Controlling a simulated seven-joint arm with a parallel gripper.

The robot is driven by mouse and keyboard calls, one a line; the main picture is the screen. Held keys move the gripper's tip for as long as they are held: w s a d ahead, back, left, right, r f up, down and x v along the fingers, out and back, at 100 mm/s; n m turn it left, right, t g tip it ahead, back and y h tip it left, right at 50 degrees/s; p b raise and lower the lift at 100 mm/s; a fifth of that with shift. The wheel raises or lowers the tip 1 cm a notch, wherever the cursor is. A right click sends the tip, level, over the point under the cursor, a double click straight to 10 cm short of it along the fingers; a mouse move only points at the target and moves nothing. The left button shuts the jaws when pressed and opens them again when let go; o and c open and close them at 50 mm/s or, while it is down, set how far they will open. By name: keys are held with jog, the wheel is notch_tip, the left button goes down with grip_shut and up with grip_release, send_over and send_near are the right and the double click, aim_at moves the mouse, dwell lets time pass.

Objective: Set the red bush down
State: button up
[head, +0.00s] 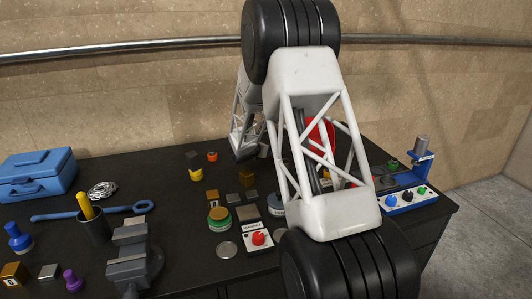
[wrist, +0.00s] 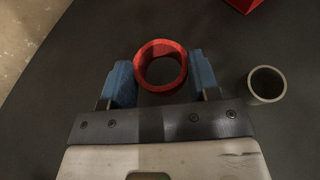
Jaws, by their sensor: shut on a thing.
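The red bush (wrist: 160,46) is a short open red ring, seen from above in the wrist view. It sits between the two blue finger pads of my gripper (wrist: 161,77), which is shut on it from left and right. The ring looks upright, with dark surface showing through its hole. I cannot tell whether its bottom touches the table or hangs above it. In the head view my arm crosses the middle and hides much of the gripper and the bush.
A grey ring (wrist: 267,84) stands right of the bush. A red item (wrist: 243,4) shows at the upper right corner. On the dark bench are a blue toolbox (head: 38,175), a vise (head: 133,262), a red-button box (head: 258,238) and a blue press (head: 420,165).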

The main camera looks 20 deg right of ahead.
jog(key=shift+f, duration=0.8)
jog(key=shift+f, duration=0.2)
jog(key=o, duration=0.9)
jog(key=shift+r, duration=0.1)
jog(key=shift+r, duration=0.15)
jog(key=shift+v, duration=6)
